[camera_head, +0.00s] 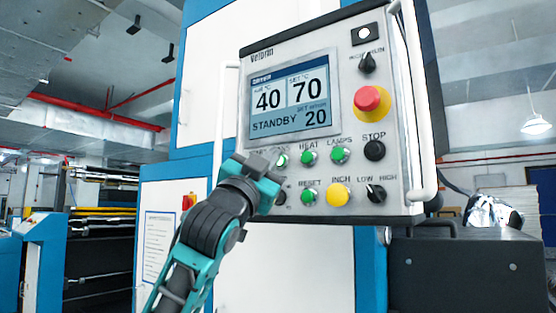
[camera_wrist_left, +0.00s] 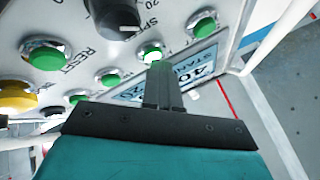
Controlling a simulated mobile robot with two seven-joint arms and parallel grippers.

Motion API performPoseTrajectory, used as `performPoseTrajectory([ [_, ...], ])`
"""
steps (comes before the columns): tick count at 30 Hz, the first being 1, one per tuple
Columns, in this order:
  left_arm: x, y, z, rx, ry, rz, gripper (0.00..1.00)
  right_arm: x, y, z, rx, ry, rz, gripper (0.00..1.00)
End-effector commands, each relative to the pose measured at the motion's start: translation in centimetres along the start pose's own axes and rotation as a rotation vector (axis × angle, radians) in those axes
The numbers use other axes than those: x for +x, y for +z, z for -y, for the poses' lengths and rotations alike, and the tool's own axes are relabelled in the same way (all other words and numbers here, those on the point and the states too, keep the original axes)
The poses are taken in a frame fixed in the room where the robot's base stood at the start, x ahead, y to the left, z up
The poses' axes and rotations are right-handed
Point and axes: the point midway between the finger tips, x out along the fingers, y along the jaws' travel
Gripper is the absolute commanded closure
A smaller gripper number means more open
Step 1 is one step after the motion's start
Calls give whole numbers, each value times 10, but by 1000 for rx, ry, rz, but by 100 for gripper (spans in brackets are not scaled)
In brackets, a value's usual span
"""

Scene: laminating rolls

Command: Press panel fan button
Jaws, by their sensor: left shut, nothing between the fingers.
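The control panel (camera_head: 330,180) faces me, with its screen reading STANDBY. A green button (camera_head: 281,160) under the partly hidden FANS label shows just beside my left gripper (camera_head: 262,176), which covers nearby buttons and labels. In the left wrist view, my left gripper (camera_wrist_left: 160,68) is shut and empty, and its fingertips are at the lower edge of the matching green button (camera_wrist_left: 151,52). That button has a bright, pale face. I cannot tell whether the tips touch it. My right gripper is not in view.
Green HEAT (camera_head: 308,157) and LAMPS (camera_head: 340,155) buttons, a black STOP button (camera_head: 375,150) and a yellow INCH button (camera_head: 338,195) are close by. A red emergency button (camera_head: 370,101) sits higher. White handle bars (camera_head: 415,100) flank the panel.

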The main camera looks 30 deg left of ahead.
Motion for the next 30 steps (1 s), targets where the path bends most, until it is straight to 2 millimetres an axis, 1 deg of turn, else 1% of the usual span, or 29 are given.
performPoseTrajectory([
  [8, -2, 0, 0, 0, 1, 2, 100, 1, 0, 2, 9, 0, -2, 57],
  [17, -13, -5, 6, 1, 1, 2, 100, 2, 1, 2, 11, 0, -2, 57],
  [26, -14, -6, 7, 0, 1, 1, 100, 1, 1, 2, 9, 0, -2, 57],
  [30, -21, -10, 11, 0, 0, 0, 100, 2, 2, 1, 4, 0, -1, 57],
])
